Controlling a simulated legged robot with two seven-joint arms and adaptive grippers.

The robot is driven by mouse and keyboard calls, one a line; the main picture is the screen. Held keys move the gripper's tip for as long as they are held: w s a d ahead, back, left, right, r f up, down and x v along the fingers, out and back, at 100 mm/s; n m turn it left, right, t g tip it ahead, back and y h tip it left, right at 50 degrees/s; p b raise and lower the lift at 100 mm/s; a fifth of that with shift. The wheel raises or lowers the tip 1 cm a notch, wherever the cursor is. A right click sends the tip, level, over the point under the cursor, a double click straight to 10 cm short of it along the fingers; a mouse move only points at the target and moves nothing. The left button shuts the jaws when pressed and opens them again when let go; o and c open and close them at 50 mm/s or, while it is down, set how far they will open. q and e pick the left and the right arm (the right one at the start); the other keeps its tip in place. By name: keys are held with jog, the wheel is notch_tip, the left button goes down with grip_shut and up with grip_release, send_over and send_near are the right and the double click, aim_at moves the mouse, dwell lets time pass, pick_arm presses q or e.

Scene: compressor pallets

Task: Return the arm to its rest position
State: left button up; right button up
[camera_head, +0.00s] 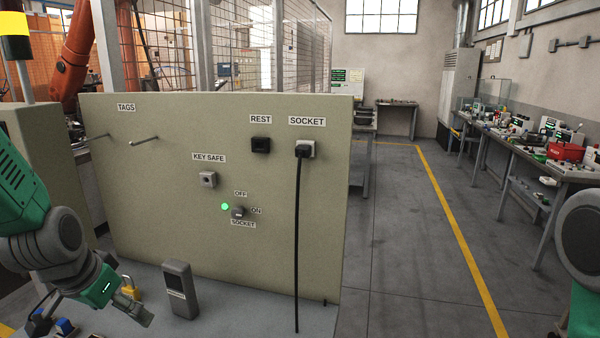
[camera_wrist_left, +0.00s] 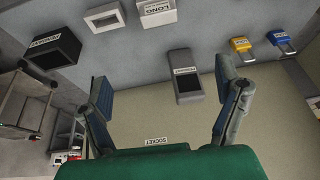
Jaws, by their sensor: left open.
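My left arm (camera_head: 45,240) comes in from the left in the head view and reaches down over the grey bench top. Its gripper (camera_head: 140,304) hangs low above the bench, left of an upright grey handheld device (camera_head: 180,290). In the left wrist view the two fingers of the gripper (camera_wrist_left: 163,80) are spread wide with nothing between them. The device (camera_wrist_left: 186,77) shows beyond the fingers there, apart from them. Part of my right arm (camera_head: 580,240) shows at the right edge; its gripper is out of view.
A beige panel (camera_head: 200,240) with pegs, a key safe (camera_head: 207,179), a switch and a plugged socket (camera_head: 304,149) with hanging black cable stands behind the bench. Yellow (camera_wrist_left: 241,45) and blue (camera_wrist_left: 280,40) padlocks lie near the device. Floor on the right is clear.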

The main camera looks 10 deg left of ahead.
pick_arm(q)
jog(key=s+d+f+g+b, duration=0.1)
jog(key=s+f+b, duration=0.25)
jog(key=f, duration=0.85)
jog(key=s+d+f+g+b, duration=0.1)
jog(key=s+f+b, duration=0.25)
jog(key=f, duration=0.75)
jog(key=s+d+f+b, duration=0.2)
jog(key=s+d+f, duration=0.2)
jog(key=s+f, duration=0.2)
jog(key=s+d+f+g+b, duration=0.1)
jog(key=s+d+f+b, duration=0.1)
jog(key=s+d+f, duration=0.2)
jog(key=shift+s+d+f+g+b, duration=0.35)
jog(key=shift+s+f, duration=1.2)
jog(key=shift+f, duration=0.6)
pick_arm(e)
notch_tip(320, 180, down, 13)
jog(key=shift+w+r, duration=0.2)
jog(key=shift+w, duration=0.15)
